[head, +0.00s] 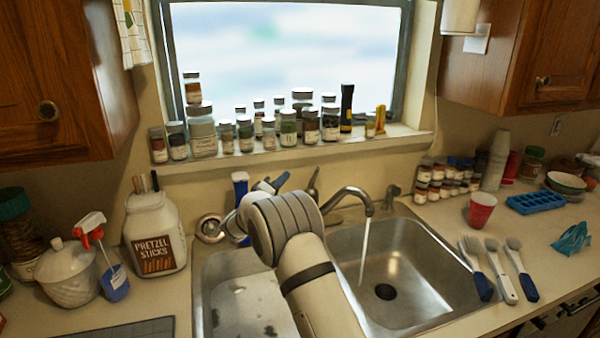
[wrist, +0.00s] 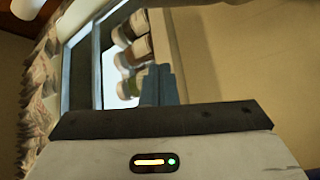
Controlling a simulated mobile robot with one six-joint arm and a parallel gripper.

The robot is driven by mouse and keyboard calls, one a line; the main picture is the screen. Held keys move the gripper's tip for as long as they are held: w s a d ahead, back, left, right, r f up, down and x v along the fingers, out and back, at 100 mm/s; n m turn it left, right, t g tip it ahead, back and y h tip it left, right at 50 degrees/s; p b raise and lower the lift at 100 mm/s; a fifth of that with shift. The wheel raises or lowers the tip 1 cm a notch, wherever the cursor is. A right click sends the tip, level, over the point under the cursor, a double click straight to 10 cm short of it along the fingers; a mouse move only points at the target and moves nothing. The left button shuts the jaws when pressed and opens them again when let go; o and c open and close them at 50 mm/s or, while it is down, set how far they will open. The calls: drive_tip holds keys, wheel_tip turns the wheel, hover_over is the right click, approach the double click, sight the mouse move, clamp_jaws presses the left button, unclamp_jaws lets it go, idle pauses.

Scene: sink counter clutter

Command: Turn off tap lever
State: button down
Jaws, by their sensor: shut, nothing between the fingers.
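The tap spout (head: 352,194) arches over the right sink basin, and a stream of water (head: 364,245) runs from it. An upright metal piece (head: 314,184), likely the tap lever, stands at the back of the sink behind my arm; its base is partly hidden. My gripper (head: 271,184) is at the back of the sink, left of that piece and apart from it in the picture. In the wrist view my gripper (wrist: 158,84) shows its blue-grey fingers closed together and empty. Neither lever nor spout can be made out clearly there.
Several spice jars (head: 288,130) line the window sill above. A pretzel jar (head: 155,235) stands left of the sink. A red cup (head: 481,210), brushes (head: 505,270) and a blue ice tray (head: 535,203) are on the right counter. My arm crosses the sink.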

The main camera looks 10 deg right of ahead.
sight(315, 176)
drive_tip(key=p+x, duration=0.4)
drive_tip(key=x, duration=0.6)
drive_tip(key=shift+s+r, duration=0.1)
drive_tip(key=shift+r, duration=0.05)
drive_tip(key=shift+s+d+f+p, duration=0.45)
drive_tip(key=shift+s+f+p, duration=0.15)
drive_tip(key=shift+s, duration=0.15)
drive_tip(key=shift+s+d+f+p, duration=0.45)
drive_tip(key=shift+s+f, duration=0.15)
drive_tip(key=shift+s, duration=0.2)
drive_tip(key=shift+f+b, duration=0.15)
drive_tip(key=shift+b, duration=0.25)
drive_tip(key=m+b, duration=0.1)
drive_tip(key=b, duration=0.4)
drive_tip(key=s+f+m+h+b, duration=0.1)
drive_tip(key=b, duration=0.4)
drive_tip(key=shift+s+d, duration=0.1)
drive_tip(key=shift+d, duration=0.15)
drive_tip(key=shift+s+r+m+h+b, duration=0.1)
drive_tip(key=shift+s+m+h+b, duration=0.15)
drive_tip(key=shift+m+b, duration=0.55)
drive_tip(key=shift+w+r, duration=0.1)
drive_tip(key=shift+r, duration=0.1)
